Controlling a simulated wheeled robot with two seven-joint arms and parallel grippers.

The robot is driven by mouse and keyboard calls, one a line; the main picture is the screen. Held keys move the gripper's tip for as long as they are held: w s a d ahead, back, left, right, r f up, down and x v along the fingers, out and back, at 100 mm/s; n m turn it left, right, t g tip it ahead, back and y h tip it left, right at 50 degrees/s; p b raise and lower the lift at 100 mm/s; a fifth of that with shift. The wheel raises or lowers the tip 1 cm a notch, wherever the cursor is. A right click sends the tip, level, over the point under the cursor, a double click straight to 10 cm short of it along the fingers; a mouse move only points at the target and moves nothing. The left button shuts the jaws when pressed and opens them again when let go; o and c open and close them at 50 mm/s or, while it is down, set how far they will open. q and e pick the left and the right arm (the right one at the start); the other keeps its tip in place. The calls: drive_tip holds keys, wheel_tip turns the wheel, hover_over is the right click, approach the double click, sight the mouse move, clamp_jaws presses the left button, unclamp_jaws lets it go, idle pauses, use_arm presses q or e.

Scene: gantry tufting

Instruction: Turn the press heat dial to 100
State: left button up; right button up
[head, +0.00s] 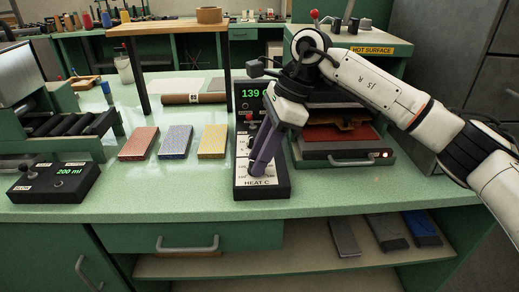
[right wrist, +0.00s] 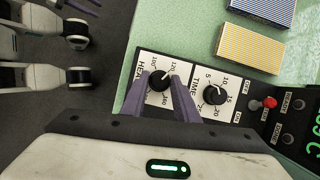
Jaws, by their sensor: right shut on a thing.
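The press control box (head: 242,182) stands upright at the bench front, with a green display (head: 256,94) reading 139 C. The heat dial (right wrist: 160,84) is a black round knob on a white scale marked HEAT. My right gripper (right wrist: 161,86) has its two purple fingers on either side of this dial and is shut on it. In the head view my right gripper (head: 258,165) reaches down over the box and hides the dial. The heat press (head: 345,150) stands just right of the box. A purple piece at the top left of the right wrist view may belong to my left gripper.
The time dial (right wrist: 214,92) and a red-tipped lever (right wrist: 269,103) sit close beside the heat dial. Red, blue and yellow blocks (head: 213,141) lie left of the box. A pump box (head: 53,184) reads 200 ml. Bare bench lies in front of the blocks.

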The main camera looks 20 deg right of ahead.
drive_tip(key=n+g+p, duration=0.1)
drive_tip(key=n, duration=0.2)
drive_tip(key=shift+w+r, duration=0.15)
drive_tip(key=n+g+p, duration=0.1)
drive_tip(key=n, duration=0.1)
drive_tip(key=shift+w+n, duration=0.1)
drive_tip(key=shift+n, duration=0.2)
drive_tip(key=shift+n+g+p, duration=0.3)
drive_tip(key=shift+n+p, duration=0.2)
drive_tip(key=shift+n, duration=0.4)
drive_tip(key=shift+w+a+n+g+h, duration=0.1)
drive_tip(key=shift+n+g+h, duration=0.25)
drive_tip(key=shift+n, duration=0.45)
drive_tip(key=shift+n+h+p, duration=0.25)
drive_tip(key=shift+n+p, duration=0.15)
drive_tip(key=shift+n, duration=0.3)
use_arm(q)
drive_tip(key=shift+s+a+r, duration=0.35)
drive_tip(key=shift+a+r, duration=0.05)
drive_tip(key=shift+r, duration=0.2)
drive_tip(key=shift+s+a+r, duration=0.3)
drive_tip(key=shift+a+r, duration=0.05)
drive_tip(key=shift+r, duration=0.2)
use_arm(e)
drive_tip(key=shift+n+g, duration=0.35)
drive_tip(key=shift+n, duration=0.45)
use_arm(q)
drive_tip(key=shift+w+r, duration=0.1)
drive_tip(key=shift+w, duration=0.05)
